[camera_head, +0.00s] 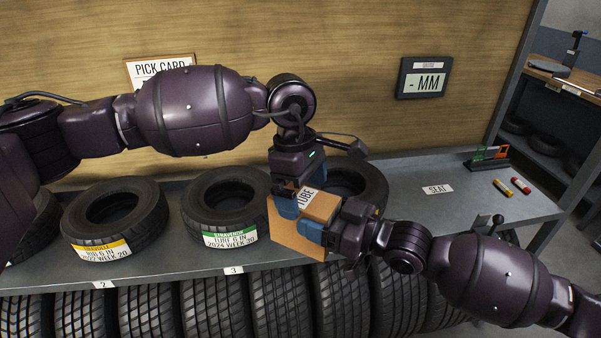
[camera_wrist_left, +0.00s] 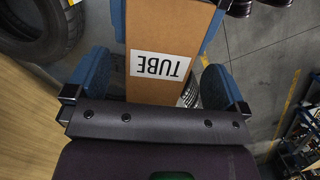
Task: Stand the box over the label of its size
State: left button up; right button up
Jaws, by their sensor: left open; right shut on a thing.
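A brown cardboard box (camera_head: 290,240) with a white TUBE label is held above the front of the shelf, in front of the tyres. My right gripper (camera_head: 322,228) is shut on it from the right. My left gripper (camera_head: 292,200) is above the box, its fingers open. In the left wrist view the box (camera_wrist_left: 165,95) lies between the left gripper's (camera_wrist_left: 153,82) spread blue fingers, with gaps at both sides; blue fingers of the right gripper show at the top. No size marking is readable on the box.
Tyres (camera_head: 115,215) with labels stand on the shelf (camera_head: 420,185), numbered 2 and 3 at its edge. A display (camera_head: 424,78) reads "- MM". My left arm partly covers a pick card (camera_head: 160,70).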

pick_arm(q)
jog(key=shift+f, duration=0.25)
jog(key=c, duration=1.1)
jog(key=shift+c, duration=0.2)
pick_arm(e)
jog(key=o, duration=1.1)
jog(key=shift+o, duration=0.2)
jog(key=shift+d, duration=0.1)
